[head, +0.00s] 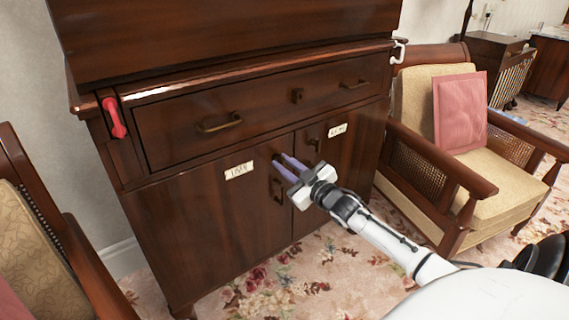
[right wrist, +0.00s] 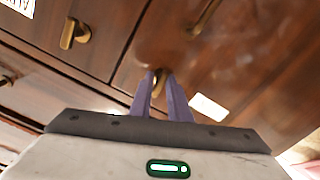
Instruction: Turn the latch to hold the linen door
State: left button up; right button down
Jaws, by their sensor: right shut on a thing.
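The dark wooden cabinet has two lower doors with white labels. The left door (head: 205,215) has a label (head: 239,170) that looks like it reads LINEN, though the print is small. My right gripper (head: 283,161) reaches the top of the doors near the seam between them. In the right wrist view its purple fingers (right wrist: 163,88) are shut on a small brass latch (right wrist: 160,77). The fingers mostly hide the latch in the head view, and its exact angle is hard to tell. Both doors look shut. My left gripper is not in view.
A brass pull (head: 277,190) hangs on the left door just below my gripper. A drawer (head: 260,110) is above the doors. A red handle (head: 114,118) and a white hook (head: 398,50) are at the cabinet's sides. Armchairs (head: 455,150) flank it; floral carpet lies in front.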

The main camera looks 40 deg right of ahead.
dwell(0.3)
jog(key=c, duration=1.9)
grip_release()
jog(key=shift+o, duration=0.2)
jog(key=shift+s, duration=0.1)
jog(key=s+a+p, duration=0.1)
jog(key=s+p, duration=0.1)
jog(key=s, duration=0.8)
